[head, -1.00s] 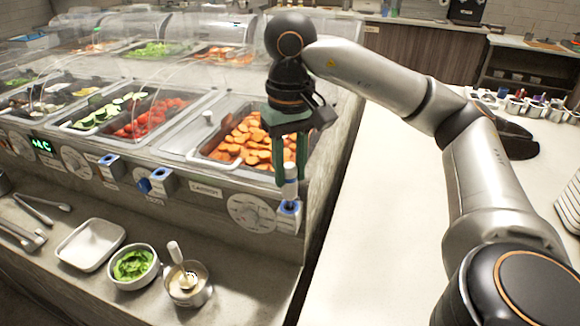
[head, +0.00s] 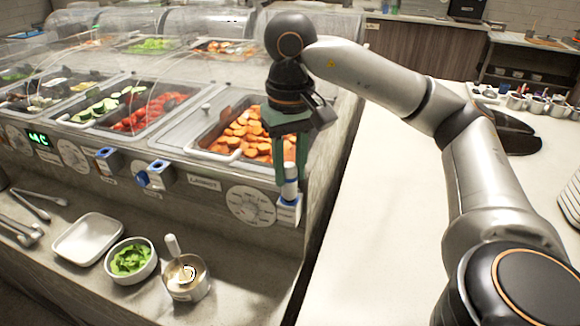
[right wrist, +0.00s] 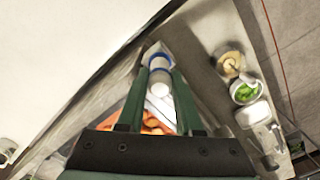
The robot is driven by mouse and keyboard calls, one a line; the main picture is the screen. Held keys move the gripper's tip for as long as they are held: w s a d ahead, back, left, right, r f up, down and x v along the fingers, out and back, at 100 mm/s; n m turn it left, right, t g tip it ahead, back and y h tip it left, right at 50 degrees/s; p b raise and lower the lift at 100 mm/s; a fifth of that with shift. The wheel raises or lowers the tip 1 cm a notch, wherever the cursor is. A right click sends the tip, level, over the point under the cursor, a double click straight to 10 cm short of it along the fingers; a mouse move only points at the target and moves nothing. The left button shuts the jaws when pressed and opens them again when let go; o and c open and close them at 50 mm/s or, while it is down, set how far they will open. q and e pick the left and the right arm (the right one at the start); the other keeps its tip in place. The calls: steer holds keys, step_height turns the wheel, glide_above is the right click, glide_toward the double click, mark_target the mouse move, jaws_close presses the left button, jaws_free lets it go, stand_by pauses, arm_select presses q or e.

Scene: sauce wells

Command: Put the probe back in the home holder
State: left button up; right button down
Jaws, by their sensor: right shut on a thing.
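My right gripper (head: 289,176) is shut on the probe (head: 289,189), a small white stick with a blue band. It holds the probe upright at the right end of the counter front. A white holder (head: 289,213) is directly under the probe, and the probe's lower end meets its top; I cannot tell how deep it sits. In the right wrist view the probe (right wrist: 160,88) is between the two green fingers, with the holder (right wrist: 157,50) beyond its tip. My left gripper is not in view.
Two more holders (head: 107,160) (head: 158,174) are on the counter front, the second beside a blue part. Food pans with carrots (head: 245,135) are behind. A white tray (head: 88,240), a bowl of greens (head: 131,261) and a metal cup (head: 186,280) stand on the ledge.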

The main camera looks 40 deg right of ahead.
steer(key=c, duration=0.5)
jaws_free()
steer(key=shift+r, duration=0.15)
step_height(320, 180, up, 12)
steer(key=p, duration=0.7)
steer(key=shift+r, duration=0.15)
